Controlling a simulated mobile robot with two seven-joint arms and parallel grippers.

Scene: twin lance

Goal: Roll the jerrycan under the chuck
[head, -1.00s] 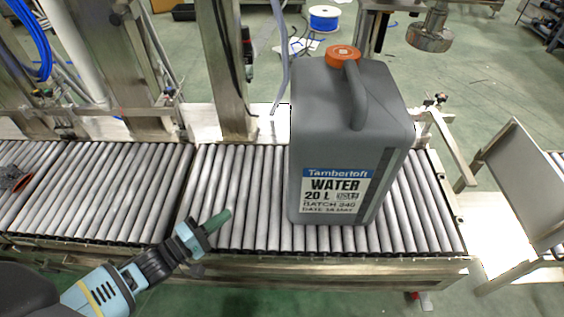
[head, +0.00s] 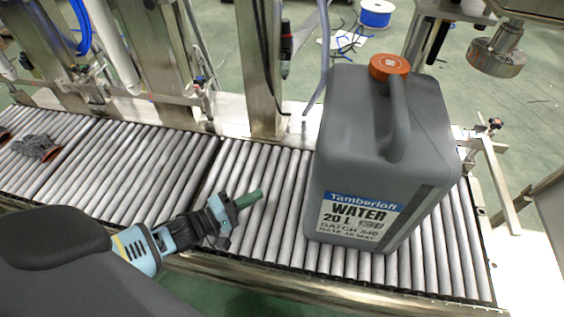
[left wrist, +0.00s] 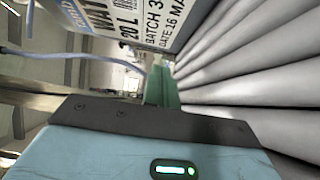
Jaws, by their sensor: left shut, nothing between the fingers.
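The grey jerrycan (head: 385,150) with an orange cap (head: 390,67) stands upright on the roller conveyor (head: 270,220). Its label reads "Tamberloft WATER 20 L". The round metal chuck (head: 497,57) hangs at the upper right, to the right of the jerrycan and beyond it. My left gripper (head: 250,198), with green fingers, is shut and empty above the rollers, left of the jerrycan and apart from it. In the left wrist view the green fingers (left wrist: 160,85) point towards the jerrycan's label side (left wrist: 150,22). My right gripper is not in view.
Metal posts (head: 258,70) and a rail line the conveyor's far side. A dark glove (head: 38,147) lies on the rollers at far left. A blue-and-white spool (head: 376,13) stands on the floor behind. Few bare rollers show right of the jerrycan.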

